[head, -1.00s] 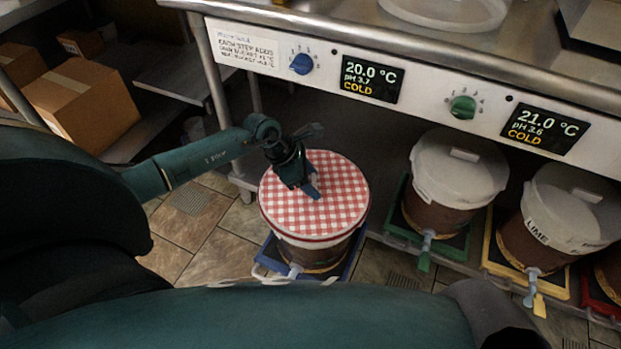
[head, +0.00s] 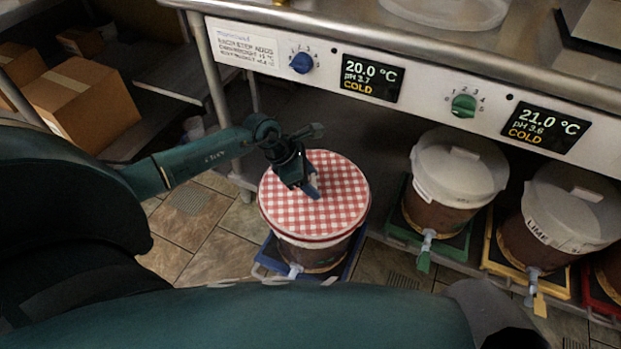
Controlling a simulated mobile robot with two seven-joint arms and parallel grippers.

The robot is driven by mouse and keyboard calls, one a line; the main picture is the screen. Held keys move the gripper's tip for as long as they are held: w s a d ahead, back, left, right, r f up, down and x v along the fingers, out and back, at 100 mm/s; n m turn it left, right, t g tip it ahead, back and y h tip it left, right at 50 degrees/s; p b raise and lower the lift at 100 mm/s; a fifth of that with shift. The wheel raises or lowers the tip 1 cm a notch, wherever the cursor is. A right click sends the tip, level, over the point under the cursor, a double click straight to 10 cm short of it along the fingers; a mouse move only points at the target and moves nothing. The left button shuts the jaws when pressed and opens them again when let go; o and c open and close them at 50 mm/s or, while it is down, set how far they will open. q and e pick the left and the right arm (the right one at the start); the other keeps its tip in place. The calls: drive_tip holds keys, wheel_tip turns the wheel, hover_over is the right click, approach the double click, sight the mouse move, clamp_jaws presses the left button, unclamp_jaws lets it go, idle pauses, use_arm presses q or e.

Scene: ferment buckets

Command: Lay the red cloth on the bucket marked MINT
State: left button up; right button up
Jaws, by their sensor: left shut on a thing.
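The red cloth (head: 330,205) is a red and white checked round. It lies flat over the top of the leftmost bucket (head: 312,257), which stands on a blue tray. The cloth's edge hangs a little over the rim and no label shows on this bucket. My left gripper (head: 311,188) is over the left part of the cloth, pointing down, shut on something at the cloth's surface. I cannot see a fold of cloth between its fingertips. My right gripper is not in view.
A white-lidded bucket (head: 458,172) stands on a green tray. A bucket labelled LIME (head: 570,210) stands on a yellow tray further right. A steel counter with a control panel (head: 425,88) overhangs behind. Cardboard boxes (head: 85,103) sit at the left.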

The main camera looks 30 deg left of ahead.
use_arm(q)
drive_tip(key=o, duration=1.5)
drive_tip(key=shift+o, duration=0.2)
wheel_tip(320, 180, up, 7)
drive_tip(key=p, duration=0.5)
drive_tip(key=shift+p, duration=0.3)
